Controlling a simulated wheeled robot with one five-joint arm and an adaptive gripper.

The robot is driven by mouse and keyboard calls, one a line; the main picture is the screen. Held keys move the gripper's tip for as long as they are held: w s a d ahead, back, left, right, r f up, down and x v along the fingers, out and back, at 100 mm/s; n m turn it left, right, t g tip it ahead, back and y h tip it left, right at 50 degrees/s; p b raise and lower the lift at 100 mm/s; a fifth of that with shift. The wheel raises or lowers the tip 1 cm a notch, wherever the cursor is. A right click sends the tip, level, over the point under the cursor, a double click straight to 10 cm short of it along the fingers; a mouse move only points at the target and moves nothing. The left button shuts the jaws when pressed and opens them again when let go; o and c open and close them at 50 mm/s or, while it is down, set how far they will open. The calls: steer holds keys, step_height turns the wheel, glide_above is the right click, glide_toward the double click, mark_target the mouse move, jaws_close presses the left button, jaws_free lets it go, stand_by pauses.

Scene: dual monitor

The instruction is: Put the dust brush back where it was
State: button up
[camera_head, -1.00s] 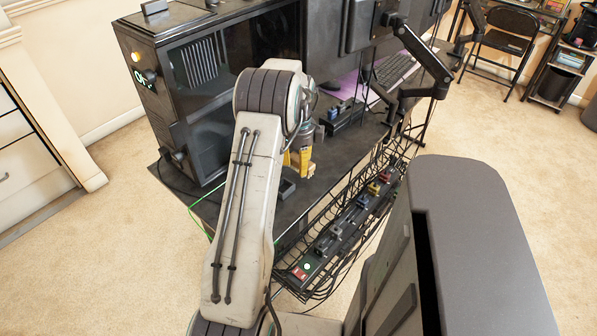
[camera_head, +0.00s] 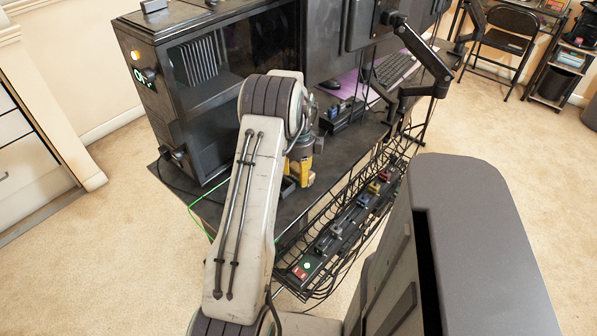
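My arm (camera_head: 245,205) reaches up the middle of the head view, and its elbow covers part of the black desk (camera_head: 335,155). Just right of and below the elbow, a small yellow and grey part (camera_head: 303,165) shows low over the desk. I cannot tell whether it belongs to my gripper or to a separate object. My gripper's fingertips cannot be made out. No dust brush can be clearly identified; it may be hidden behind my arm.
A black computer case (camera_head: 205,85) stands at the desk's left, and monitors (camera_head: 345,45) at the back. A monitor arm (camera_head: 425,65) juts out at right. A cable tray (camera_head: 335,235) with a power strip hangs along the near edge. Carpet lies open at right (camera_head: 510,135).

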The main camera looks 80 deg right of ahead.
mark_target(299, 170)
steer(key=o, duration=0.3)
step_height(299, 170, up, 12)
steer(key=shift+r+p, duration=0.2)
steer(key=shift+p, duration=0.4)
stand_by(0.3)
